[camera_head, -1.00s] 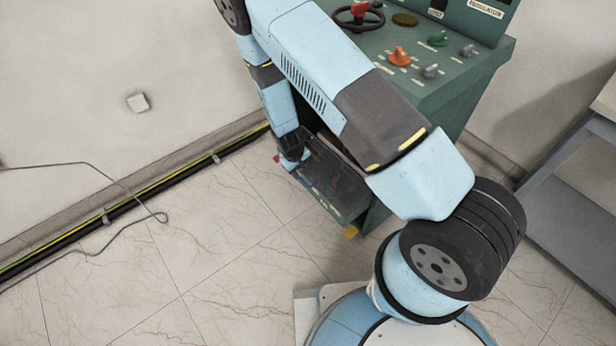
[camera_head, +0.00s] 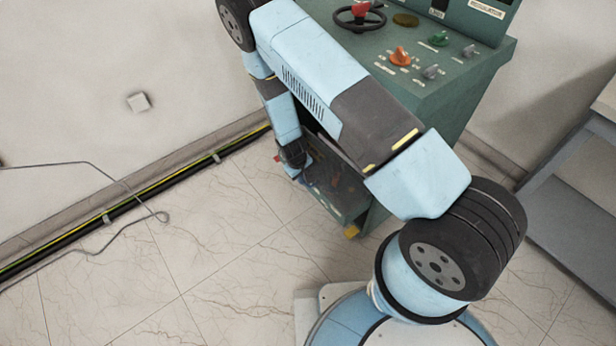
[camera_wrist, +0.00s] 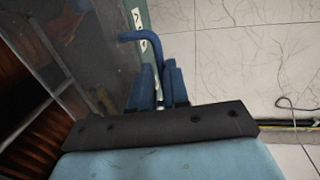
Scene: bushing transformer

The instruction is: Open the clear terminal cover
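The clear terminal cover (camera_wrist: 95,40) shows as a smoky see-through panel in the upper left of the wrist view, with reddish-brown ribbed parts behind it. A blue bent handle (camera_wrist: 146,38) stands by its right edge. My gripper (camera_wrist: 160,78) has its two blue fingers on either side of the handle's lower stem, with only a narrow gap between them. I cannot tell whether they press on it. In the head view, the cover (camera_head: 345,195) is low on the green cabinet, partly hidden by my arm, and my gripper is small and unclear at its left end.
The green cabinet (camera_head: 462,88) carries a red-hubbed handwheel (camera_head: 360,14) and several coloured knobs on top. A black and yellow cable run (camera_head: 160,185) follows the wall at left. A grey table (camera_head: 570,165) stands at right. The tiled floor left of the cabinet is mostly clear.

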